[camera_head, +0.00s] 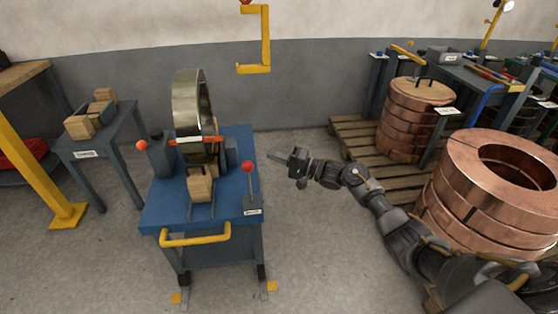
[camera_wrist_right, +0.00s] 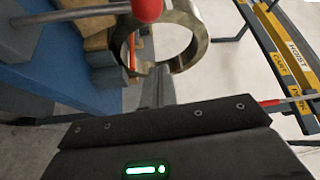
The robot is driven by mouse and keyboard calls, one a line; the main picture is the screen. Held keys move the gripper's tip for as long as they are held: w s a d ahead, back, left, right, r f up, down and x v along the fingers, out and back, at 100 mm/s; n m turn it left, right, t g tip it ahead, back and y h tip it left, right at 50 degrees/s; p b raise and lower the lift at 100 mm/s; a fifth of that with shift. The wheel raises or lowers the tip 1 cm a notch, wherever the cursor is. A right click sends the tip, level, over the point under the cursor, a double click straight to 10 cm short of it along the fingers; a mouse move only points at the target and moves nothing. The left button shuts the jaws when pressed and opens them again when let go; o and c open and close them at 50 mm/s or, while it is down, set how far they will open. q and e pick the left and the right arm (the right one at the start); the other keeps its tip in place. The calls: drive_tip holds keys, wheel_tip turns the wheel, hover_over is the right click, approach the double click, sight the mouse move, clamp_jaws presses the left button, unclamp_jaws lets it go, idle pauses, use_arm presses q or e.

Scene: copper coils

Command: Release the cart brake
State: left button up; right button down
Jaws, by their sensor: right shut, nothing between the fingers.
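The blue cart (camera_head: 161,212) stands left of centre in the head view, with a yellow handle (camera_head: 196,238) at its front. A lever with a red knob (camera_head: 248,167) stands upright at the cart's right edge, above a small white label too small to read. In the right wrist view a red knob (camera_wrist_right: 147,10) shows at the top, cut off by the frame edge. My right gripper (camera_head: 280,156) is shut and empty, just right of the red knob and apart from it. My left gripper is not in view.
A metal ring (camera_head: 188,98) stands upright on the cart with wooden blocks (camera_head: 200,187). An orange knob (camera_head: 142,144) is at the cart's left. Copper coils (camera_head: 415,118) sit on a pallet (camera_head: 353,127) at right. A side table (camera_head: 100,136) stands left. Floor beside the cart is clear.

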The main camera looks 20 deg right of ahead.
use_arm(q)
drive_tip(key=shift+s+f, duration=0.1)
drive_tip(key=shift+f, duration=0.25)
use_arm(e)
drive_tip(key=a, duration=0.6)
drive_tip(key=shift+w, duration=0.35)
use_arm(q)
drive_tip(key=shift+p, duration=0.3)
use_arm(e)
drive_tip(key=shift+s+f, duration=0.1)
